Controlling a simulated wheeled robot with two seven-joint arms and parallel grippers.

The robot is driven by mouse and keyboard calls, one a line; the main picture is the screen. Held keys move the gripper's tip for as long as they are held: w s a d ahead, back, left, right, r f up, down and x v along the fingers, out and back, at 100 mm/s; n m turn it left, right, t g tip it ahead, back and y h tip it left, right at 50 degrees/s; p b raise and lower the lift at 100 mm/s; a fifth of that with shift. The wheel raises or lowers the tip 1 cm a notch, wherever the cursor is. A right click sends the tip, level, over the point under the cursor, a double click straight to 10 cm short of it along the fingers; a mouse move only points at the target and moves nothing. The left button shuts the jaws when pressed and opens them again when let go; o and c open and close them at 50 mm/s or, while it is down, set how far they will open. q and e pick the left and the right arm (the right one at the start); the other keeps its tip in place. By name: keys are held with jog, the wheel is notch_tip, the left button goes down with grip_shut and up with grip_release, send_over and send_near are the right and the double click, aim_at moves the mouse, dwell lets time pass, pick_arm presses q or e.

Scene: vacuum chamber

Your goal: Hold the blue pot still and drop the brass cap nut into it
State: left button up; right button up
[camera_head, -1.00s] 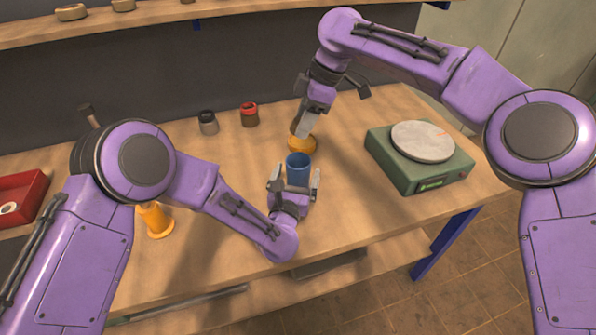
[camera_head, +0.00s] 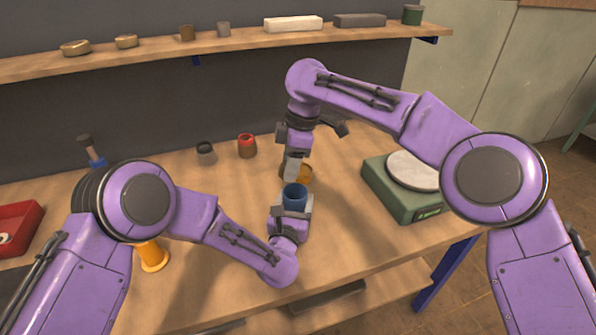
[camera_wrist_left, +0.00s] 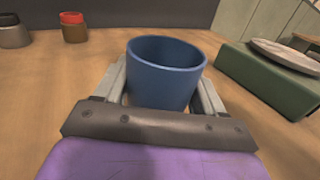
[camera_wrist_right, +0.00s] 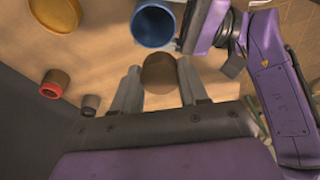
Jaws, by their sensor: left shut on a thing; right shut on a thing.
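The blue pot (camera_head: 295,198) stands upright on the bench between the fingers of my left gripper (camera_head: 292,207). In the left wrist view the pot (camera_wrist_left: 166,75) sits between both fingers, and my left gripper is shut on it. My right gripper (camera_head: 292,172) is just behind the pot in the head view, pointing down. In the right wrist view a round, dull brown-gold piece, the brass cap nut (camera_wrist_right: 160,73), is held between its fingertips. The pot's open mouth (camera_wrist_right: 153,24) shows beyond the nut, which is beside the opening, not over it, in that view.
A green scale (camera_head: 402,192) with a round plate stands to the right. A red-topped jar (camera_head: 247,146) and a dark-topped jar (camera_head: 205,153) stand behind. An orange flanged piece (camera_head: 152,257) and red bin (camera_head: 18,228) are left.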

pick_arm(q)
jog(key=shift+a, duration=0.1)
pick_arm(e)
jog(key=shift+w+d+f+h, duration=0.1)
jog(key=shift+w+f+h, duration=0.25)
jog(key=shift+f+h, duration=0.35)
jog(key=shift+d+r+h, duration=0.15)
jog(key=shift+d+h, duration=0.35)
jog(key=shift+d, duration=0.05)
jog(key=shift+f, duration=1.4)
jog(key=shift+f, duration=0.6)
jog(key=o, duration=1.5)
